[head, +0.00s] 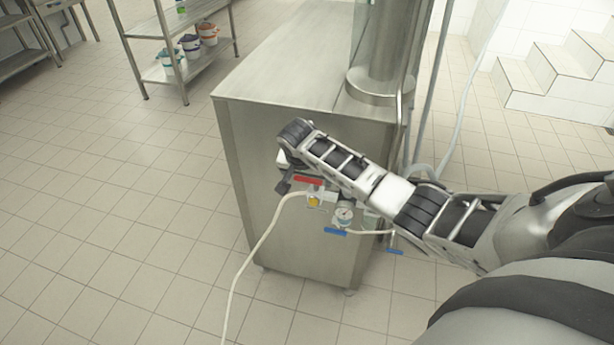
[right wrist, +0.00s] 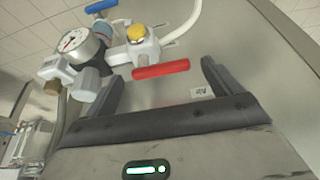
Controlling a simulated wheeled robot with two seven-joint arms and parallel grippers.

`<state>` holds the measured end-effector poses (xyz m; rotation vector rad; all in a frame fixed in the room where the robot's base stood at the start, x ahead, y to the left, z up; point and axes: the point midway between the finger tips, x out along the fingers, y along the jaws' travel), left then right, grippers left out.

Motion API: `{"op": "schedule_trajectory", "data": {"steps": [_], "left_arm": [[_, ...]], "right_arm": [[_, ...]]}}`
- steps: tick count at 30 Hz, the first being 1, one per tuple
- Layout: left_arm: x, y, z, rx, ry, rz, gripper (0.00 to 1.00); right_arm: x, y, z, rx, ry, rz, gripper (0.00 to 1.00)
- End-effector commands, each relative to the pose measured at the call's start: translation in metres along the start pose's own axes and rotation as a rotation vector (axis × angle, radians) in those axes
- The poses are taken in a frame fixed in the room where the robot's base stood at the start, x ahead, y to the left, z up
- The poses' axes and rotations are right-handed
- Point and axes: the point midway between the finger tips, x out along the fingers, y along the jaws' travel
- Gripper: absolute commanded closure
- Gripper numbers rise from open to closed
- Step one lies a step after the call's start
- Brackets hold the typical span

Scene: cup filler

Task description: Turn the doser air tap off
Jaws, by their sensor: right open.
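The air tap's red lever handle (head: 308,180) is on the front of the steel machine (head: 295,245), above a yellow-capped fitting (head: 313,201). In the right wrist view the red handle (right wrist: 161,70) lies between the open fingertips, crosswise and apart from both fingers. The tap's grey body with its yellow cap (right wrist: 136,34) is just beyond it. My right gripper (head: 289,174) is open and empty, close to the front panel beside the handle. It also shows in the right wrist view (right wrist: 161,75). My left gripper is out of view.
A pressure gauge (right wrist: 75,41) and a blue handle (right wrist: 101,6) are beside the tap. A pale hose (head: 250,258) runs from the fittings to the floor. A shelf with buckets (head: 190,45) stands back left. The floor at left is clear.

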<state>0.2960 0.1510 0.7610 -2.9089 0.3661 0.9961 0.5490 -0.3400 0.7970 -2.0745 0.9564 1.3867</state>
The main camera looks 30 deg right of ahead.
Motion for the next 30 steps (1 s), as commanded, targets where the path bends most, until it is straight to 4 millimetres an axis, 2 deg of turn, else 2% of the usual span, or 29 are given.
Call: {"op": "schedule_trajectory", "data": {"steps": [8,13,23,30], "left_arm": [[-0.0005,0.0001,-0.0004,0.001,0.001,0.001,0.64],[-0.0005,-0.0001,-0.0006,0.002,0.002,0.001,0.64],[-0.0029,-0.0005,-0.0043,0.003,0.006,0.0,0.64],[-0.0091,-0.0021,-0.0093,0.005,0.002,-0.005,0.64]], "right_arm": [[0.0011,-0.0004,-0.0001,0.0,0.0,-0.001,0.09],[0.0009,-0.0003,-0.0001,0.0,0.0,-0.001,0.54],[-0.0004,0.0005,0.0001,-0.024,0.0,-0.009,0.54],[-0.0026,0.0028,0.0016,-0.135,0.0,-0.054,0.54]]}}
